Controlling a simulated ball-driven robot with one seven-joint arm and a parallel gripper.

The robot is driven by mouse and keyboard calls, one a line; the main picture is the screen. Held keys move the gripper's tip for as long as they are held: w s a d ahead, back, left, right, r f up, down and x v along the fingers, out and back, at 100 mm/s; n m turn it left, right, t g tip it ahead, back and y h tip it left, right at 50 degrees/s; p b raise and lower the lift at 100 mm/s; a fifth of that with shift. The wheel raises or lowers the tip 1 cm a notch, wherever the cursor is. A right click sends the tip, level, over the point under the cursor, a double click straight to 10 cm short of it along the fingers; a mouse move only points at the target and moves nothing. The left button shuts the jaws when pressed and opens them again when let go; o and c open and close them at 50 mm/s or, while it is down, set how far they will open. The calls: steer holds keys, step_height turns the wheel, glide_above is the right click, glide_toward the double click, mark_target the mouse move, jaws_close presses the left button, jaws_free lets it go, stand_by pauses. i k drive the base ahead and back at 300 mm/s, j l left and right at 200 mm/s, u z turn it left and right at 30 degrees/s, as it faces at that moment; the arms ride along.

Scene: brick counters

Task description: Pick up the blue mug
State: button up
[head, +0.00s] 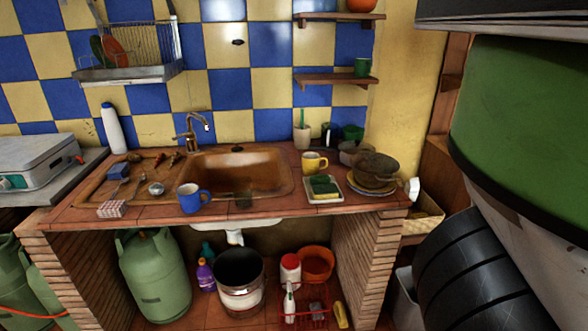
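The blue mug (189,200) stands upright near the front edge of the brick counter (275,211), in front of and a little left of the sink basin. Its handle points to the right. Nothing covers it in the head view. My gripper is not in view. Large green, white and black parts, which look like mine, fill the right side of the picture.
The sink (240,172) is behind. A yellow mug (314,163), sponge dish (323,196) and plates (372,189) stand farther right. Gas bottles stand below.

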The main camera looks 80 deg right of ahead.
mark_target(189, 196)
steer(key=l+z, duration=0.1)
steer(key=z, duration=1.4)
